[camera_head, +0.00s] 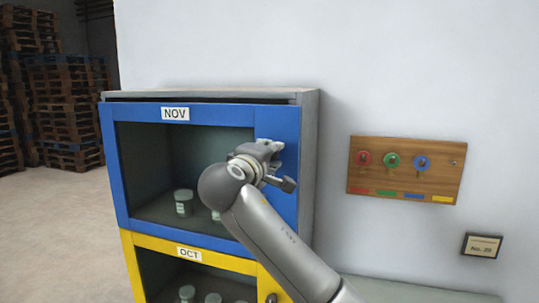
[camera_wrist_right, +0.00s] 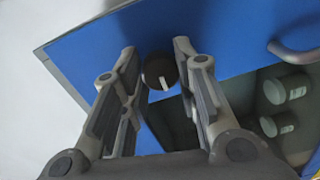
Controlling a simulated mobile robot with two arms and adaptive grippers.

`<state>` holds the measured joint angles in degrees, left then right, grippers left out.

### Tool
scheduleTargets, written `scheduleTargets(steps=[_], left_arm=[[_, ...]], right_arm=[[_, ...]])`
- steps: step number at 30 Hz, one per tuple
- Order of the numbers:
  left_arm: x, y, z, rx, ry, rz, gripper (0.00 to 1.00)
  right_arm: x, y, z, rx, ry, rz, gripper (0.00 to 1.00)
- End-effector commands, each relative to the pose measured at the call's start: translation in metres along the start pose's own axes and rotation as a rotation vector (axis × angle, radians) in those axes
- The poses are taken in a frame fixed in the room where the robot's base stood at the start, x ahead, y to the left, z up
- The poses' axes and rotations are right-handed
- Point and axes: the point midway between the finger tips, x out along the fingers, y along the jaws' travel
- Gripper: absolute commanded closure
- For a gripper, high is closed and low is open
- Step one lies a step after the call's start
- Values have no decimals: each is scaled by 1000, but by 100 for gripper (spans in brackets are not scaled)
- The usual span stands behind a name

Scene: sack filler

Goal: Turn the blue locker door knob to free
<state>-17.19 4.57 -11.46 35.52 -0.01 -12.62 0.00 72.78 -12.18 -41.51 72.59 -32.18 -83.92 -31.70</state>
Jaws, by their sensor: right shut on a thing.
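The blue locker door (camera_head: 286,121), labelled NOV, has a dark window with pale jars (camera_head: 183,202) behind it. It looks closed. In the right wrist view the dark round knob (camera_wrist_right: 160,72) carries a white mark pointing down and slightly right. My right gripper (camera_head: 270,160) is at the right side of the blue door and covers the knob in the head view. In the right wrist view its fingers (camera_wrist_right: 156,50) stand on either side of the knob and are shut on it. My left gripper is not in view.
A grey curved handle (camera_wrist_right: 297,50) is on the blue door beside the knob. Below is a yellow door (camera_head: 190,254) labelled OCT. A wooden key board (camera_head: 405,170) with red, green and blue tags hangs on the wall to the right. Pallets (camera_head: 65,110) are stacked far left.

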Motion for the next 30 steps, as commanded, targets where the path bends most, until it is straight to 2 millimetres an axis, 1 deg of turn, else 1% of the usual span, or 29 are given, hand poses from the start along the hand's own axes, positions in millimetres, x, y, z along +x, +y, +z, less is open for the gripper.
scheduleTargets(steps=[11, 12, 17, 26, 30], left_arm=[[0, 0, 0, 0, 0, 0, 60], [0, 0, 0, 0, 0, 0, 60], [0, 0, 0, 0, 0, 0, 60], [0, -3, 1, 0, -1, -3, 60], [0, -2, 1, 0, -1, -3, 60]], right_arm=[[0, -1, 0, -7, 0, -1, 96], [0, -1, 0, -7, 0, -1, 69], [0, -1, 0, -6, 0, -1, 49], [0, 0, 0, -5, 0, 0, 49], [-9, 0, -1, -4, 1, 0, 49]])
